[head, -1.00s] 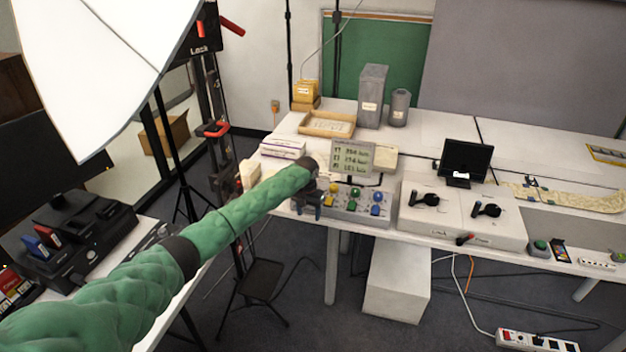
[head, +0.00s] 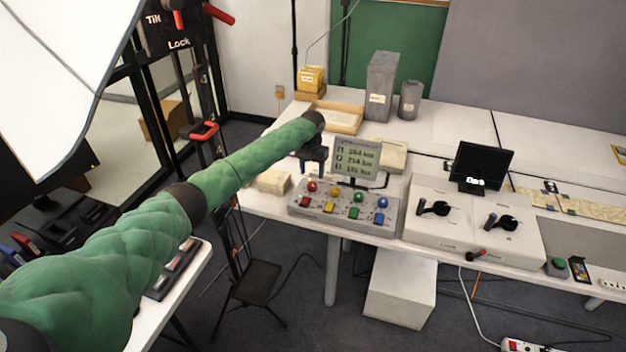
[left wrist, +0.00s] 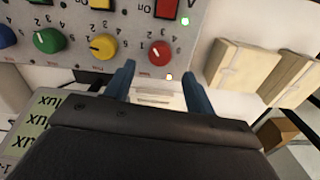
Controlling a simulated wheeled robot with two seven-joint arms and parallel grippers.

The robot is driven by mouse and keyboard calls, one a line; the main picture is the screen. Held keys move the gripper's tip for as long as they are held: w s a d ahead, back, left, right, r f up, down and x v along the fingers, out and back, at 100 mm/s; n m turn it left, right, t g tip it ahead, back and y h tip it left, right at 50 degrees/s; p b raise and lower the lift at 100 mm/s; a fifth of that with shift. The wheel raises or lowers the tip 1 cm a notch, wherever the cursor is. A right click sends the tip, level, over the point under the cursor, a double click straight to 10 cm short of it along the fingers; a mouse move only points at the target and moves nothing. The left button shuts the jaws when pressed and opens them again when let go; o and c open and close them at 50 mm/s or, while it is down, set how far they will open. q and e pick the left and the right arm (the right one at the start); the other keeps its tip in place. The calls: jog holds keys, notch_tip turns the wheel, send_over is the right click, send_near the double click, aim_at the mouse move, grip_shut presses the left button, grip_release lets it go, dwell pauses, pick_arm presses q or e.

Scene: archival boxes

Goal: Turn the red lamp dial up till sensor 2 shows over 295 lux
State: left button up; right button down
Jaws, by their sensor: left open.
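The red lamp dial (head: 312,187) is the leftmost knob on the grey control box (head: 345,222). The lux display (head: 357,159) stands behind the box with several rows of readings, too small to read surely. My right gripper is not in view.
Yellow (head: 336,191), green (head: 358,197) and blue (head: 382,202) dials sit right of the red one, with coloured switches in front. A white box with black levers (head: 470,225) stands at the right. Pale boxes (head: 272,182) lie left of the control box.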

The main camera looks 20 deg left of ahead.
aim_at(312, 184)
pick_arm(q)
notch_tip(312, 184, down, 5)
jog(key=shift+w+r+p, duration=0.15)
jog(key=shift+p, duration=0.6)
jog(key=shift+f, duration=0.7)
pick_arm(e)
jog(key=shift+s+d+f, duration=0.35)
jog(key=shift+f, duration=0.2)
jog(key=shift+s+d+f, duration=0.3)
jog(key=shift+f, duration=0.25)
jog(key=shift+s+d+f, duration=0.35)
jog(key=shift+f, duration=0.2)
pick_arm(q)
jog(key=shift+f, duration=0.1)
jog(key=c, duration=1)
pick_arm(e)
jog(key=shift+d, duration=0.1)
